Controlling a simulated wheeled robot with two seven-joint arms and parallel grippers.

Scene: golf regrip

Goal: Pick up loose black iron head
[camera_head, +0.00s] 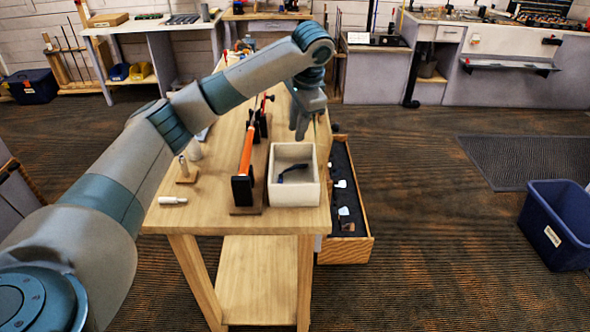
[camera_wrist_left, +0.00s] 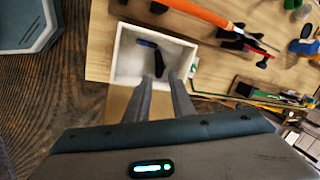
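A white open bin (camera_head: 294,196) stands on the near right of the wooden workbench. A dark, bluish-black piece (camera_head: 292,170), which looks like the loose black iron head, lies inside it. In the left wrist view the piece (camera_wrist_left: 158,62) shows within the bin (camera_wrist_left: 119,55), a dark part with a bluish end. My left gripper (camera_head: 300,132) points down beyond the bin's far side, above the bench edge. In the left wrist view its two fingers (camera_wrist_left: 161,80) are apart with nothing between them. My right gripper is not in view.
An orange shaft (camera_head: 246,148) lies in a black-ended holder left of the bin. An open drawer (camera_head: 347,215) with iron heads in dark foam juts out right of the bench. A small white cylinder (camera_head: 172,200) lies near the front edge. A blue tub (camera_head: 560,235) stands on the floor.

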